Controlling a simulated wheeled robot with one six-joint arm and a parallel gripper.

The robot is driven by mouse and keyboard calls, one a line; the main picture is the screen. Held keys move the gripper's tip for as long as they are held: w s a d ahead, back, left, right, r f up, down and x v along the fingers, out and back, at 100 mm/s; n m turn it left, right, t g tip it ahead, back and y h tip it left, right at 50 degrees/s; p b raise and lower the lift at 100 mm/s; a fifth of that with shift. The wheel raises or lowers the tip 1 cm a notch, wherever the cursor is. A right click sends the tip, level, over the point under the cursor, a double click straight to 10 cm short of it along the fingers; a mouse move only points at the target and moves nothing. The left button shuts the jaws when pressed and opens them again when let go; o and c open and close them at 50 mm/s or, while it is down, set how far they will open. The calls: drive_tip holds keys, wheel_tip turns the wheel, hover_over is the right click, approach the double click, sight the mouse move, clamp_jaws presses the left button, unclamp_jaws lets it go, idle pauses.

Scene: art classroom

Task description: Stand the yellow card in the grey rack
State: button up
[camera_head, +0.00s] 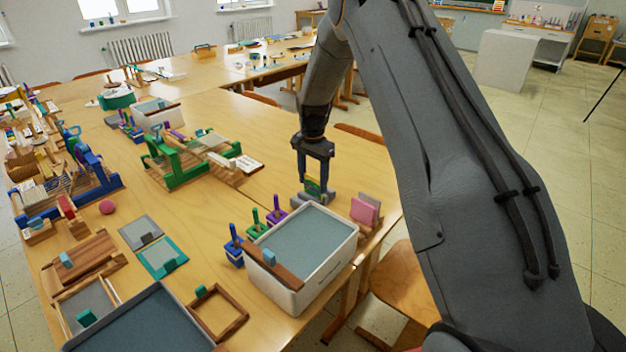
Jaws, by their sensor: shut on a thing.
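My gripper (313,177) points down over the table, behind the white tub. Its fingers are shut on a small piece between them, which looks like the yellow card (314,181), seen nearly edge-on with green beside it. A low grey piece that looks like the grey rack (302,199) is right under and around the fingertips. The fingers and the tub's rim hide part of it. I cannot tell whether the card touches the rack or is inside a slot.
A white tub (318,270) stands in front of my gripper. A wooden holder with pink cards (364,211) is to the right, near the table edge. Purple, green and blue handled blocks (254,224) stand left. A green frame (180,165) stands farther left. Bare tabletop (270,120) lies behind.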

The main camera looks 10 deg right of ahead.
drive_tip(key=o, duration=1)
wheel_tip(320, 180, up, 8)
drive_tip(key=shift+f+b, duration=0.1)
drive_tip(key=shift+b, duration=0.85)
drive_tip(key=s+n, duration=0.3)
drive_tip(key=s, duration=0.9)
drive_tip(key=s+r+n, duration=0.1)
drive_tip(key=s+n, duration=0.3)
drive_tip(key=s, duration=0.7)
drive_tip(key=s+n, duration=0.3)
drive_tip(key=s, duration=0.9)
drive_tip(key=shift+s+d+r+n+t, duration=0.1)
drive_tip(key=shift+s+r+n+t, duration=0.2)
drive_tip(key=shift+r+n, duration=0.1)
